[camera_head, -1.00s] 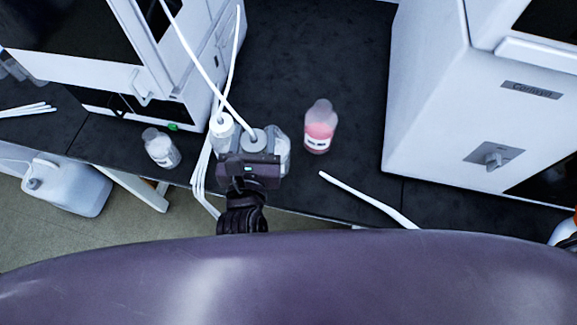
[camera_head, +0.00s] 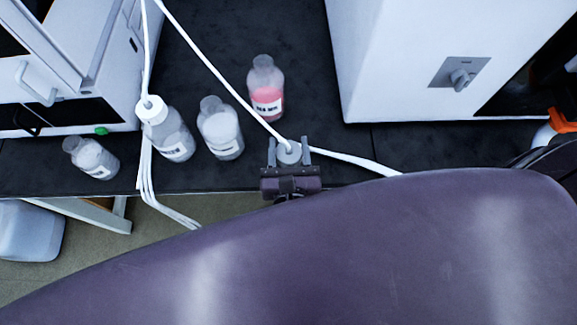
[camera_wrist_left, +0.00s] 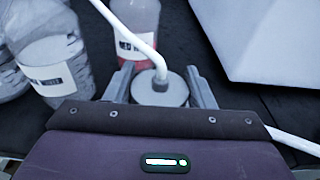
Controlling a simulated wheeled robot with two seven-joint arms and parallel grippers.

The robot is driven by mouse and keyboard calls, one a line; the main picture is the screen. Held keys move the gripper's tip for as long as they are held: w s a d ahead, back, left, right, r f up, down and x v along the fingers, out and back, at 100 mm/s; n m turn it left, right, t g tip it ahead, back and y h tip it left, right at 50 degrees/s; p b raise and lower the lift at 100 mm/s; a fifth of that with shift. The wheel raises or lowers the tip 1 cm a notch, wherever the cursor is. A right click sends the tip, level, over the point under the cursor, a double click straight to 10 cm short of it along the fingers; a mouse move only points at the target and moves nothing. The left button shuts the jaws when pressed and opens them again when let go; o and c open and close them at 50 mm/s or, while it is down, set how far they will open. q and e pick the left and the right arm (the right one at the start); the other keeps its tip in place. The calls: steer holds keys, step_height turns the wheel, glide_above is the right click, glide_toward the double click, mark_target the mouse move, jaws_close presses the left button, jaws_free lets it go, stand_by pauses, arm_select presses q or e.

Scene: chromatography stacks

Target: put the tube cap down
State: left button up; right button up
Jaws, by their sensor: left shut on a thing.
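My left gripper (camera_head: 288,158) is shut on the tube cap (camera_head: 290,152), a round grey-white cap with a white tube rising from its top. The gripper holds it near the front edge of the black bench, in front of the pink bottle. In the left wrist view the cap (camera_wrist_left: 160,90) sits between the two fingers (camera_wrist_left: 160,84). Whether the cap touches the bench cannot be told. An uncapped bottle of clear liquid (camera_head: 220,130) stands to the left of the gripper. My right gripper does not show.
A pink bottle (camera_head: 266,88) stands behind the gripper. A bottle with a white cap and tube (camera_head: 172,138) and a small bottle (camera_head: 92,158) stand to the left. White machines (camera_head: 400,60) flank the dark bench (camera_head: 200,50).

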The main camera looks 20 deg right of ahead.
mark_target(288, 162)
arm_select(q)
step_height(288, 162, down, 7)
steer(key=b, duration=0.3)
steer(key=shift+r, duration=0.25)
steer(key=shift+f+b, duration=0.2)
steer(key=shift+b, duration=0.1)
steer(key=o, duration=1)
steer(key=shift+r, duration=0.1)
